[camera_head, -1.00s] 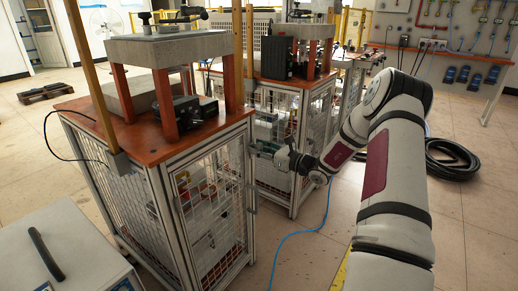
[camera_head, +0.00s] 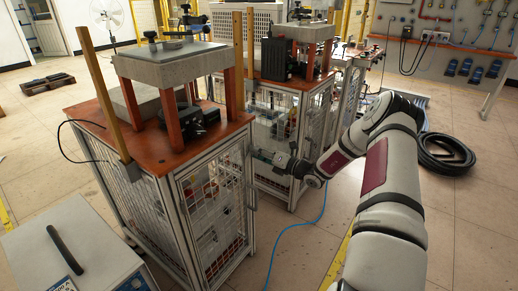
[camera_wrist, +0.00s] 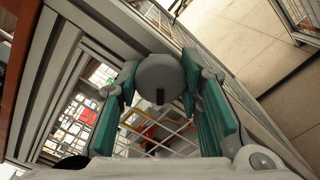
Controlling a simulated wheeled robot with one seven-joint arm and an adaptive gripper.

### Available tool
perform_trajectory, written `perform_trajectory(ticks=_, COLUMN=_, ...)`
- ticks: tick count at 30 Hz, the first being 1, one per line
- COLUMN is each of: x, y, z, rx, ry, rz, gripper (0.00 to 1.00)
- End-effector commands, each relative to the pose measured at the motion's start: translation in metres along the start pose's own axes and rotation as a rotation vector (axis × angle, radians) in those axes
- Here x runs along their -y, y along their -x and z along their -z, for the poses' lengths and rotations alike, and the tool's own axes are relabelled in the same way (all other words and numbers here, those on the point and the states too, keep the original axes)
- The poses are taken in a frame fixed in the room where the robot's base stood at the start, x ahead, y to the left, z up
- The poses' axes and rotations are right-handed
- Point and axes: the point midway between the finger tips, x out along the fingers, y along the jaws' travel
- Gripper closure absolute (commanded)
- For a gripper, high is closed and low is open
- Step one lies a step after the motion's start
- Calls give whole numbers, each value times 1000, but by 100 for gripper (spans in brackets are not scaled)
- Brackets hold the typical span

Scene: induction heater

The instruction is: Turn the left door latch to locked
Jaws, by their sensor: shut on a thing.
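The door latch (camera_wrist: 160,72) is a round grey knob with a small dark slot, seen in the wrist view on the frame of a mesh door. My gripper (camera_wrist: 158,86) has its green-padded fingers on either side of the knob and is shut on it. In the head view my gripper (camera_head: 262,156) is at the upper right edge of the near cabinet's mesh door (camera_head: 215,215), and the latch is hidden or too small to make out. I cannot tell from the slot whether the latch is locked.
The near cabinet has an orange-brown top (camera_head: 80,118) bearing a grey block on legs. A second mesh cabinet (camera_head: 275,125) stands close behind my gripper. A grey box with a black handle (camera_head: 65,250) is at front left. A blue cable (camera_head: 295,230) lies on the floor.

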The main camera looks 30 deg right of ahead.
Motion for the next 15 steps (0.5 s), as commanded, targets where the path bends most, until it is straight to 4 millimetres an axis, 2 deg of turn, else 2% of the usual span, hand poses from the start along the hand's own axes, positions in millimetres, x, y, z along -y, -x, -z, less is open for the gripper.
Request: perform_trajectory(ticks=15, x=-1, y=1, z=-1, rx=1, ry=-462, rz=2, gripper=94)
